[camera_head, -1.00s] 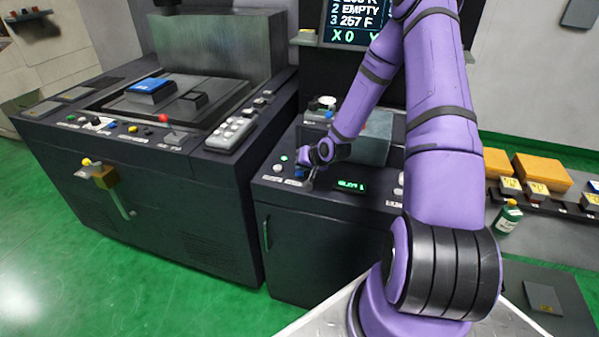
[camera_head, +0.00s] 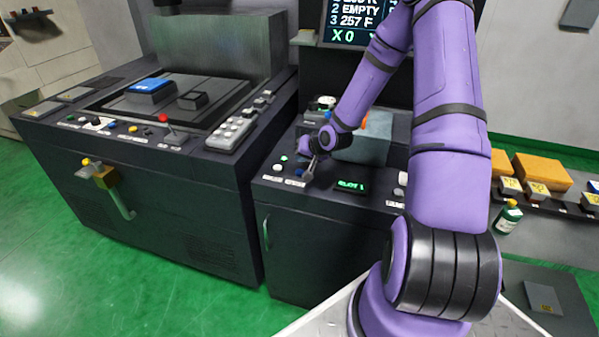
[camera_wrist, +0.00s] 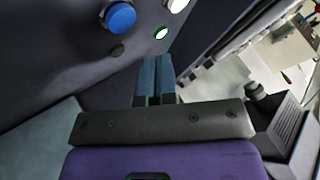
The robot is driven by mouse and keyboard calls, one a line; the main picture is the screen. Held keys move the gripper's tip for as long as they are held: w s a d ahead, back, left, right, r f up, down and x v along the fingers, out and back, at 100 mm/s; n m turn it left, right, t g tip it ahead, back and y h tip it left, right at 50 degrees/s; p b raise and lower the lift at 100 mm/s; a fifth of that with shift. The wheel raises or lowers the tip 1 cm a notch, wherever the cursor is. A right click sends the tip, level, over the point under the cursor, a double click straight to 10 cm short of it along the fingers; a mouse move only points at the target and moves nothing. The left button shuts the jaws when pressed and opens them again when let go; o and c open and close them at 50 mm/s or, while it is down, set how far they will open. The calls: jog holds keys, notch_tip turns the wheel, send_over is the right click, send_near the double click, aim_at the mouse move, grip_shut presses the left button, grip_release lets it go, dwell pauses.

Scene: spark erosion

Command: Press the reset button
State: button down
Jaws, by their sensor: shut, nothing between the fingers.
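The small control console has a blue button (camera_head: 300,172), a white button (camera_head: 277,168) and a green-lit button (camera_head: 284,158) near its front left corner. I cannot read which label says reset. In the wrist view the blue button (camera_wrist: 121,16) is at the top, with the green-lit button (camera_wrist: 161,32) and white button (camera_wrist: 176,4) to its right. My gripper (camera_wrist: 155,62) is shut and empty. Its blue-grey fingertips appear below the green-lit button in that view, apart from the buttons. In the head view my wrist hides most of the gripper above the console.
A green display (camera_head: 352,187) and a grey block (camera_head: 366,142) are on the console right of the buttons. A larger machine (camera_head: 150,190) with several buttons stands to the left. A shelf with orange boxes (camera_head: 540,172) is at right. The green floor in front is clear.

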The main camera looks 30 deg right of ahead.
aim_at(301, 171)
jog(key=shift+r, duration=1.35)
jog(key=shift+r, duration=0.2)
jog(key=s+a+r+n+g+h, duration=0.1)
jog(key=s+a+r, duration=0.25)
jog(key=r, duration=0.45)
jog(key=s+a+r+n+g+h, duration=0.1)
jog(key=s+a+r+n+h, duration=0.1)
jog(key=s+r, duration=0.45)
jog(key=s+a+r+n+g+h, duration=0.1)
jog(key=s+a+r, duration=0.15)
jog(key=r, duration=0.75)
jog(key=s+a+r, duration=0.2)
jog(key=s+r, duration=0.1)
jog(key=s, duration=0.4)
jog(key=s+a+r+n+y, duration=0.1)
jog(key=s+a+r, duration=0.2)
jog(key=s, duration=0.4)
jog(key=s+a+r+n, duration=0.1)
jog(key=s+a+r, duration=0.2)
jog(key=s, duration=0.4)
jog(key=shift+s+r+g+y, duration=0.35)
jog(key=shift+r+g+y, duration=0.05)
jog(key=shift+r, duration=0.1)
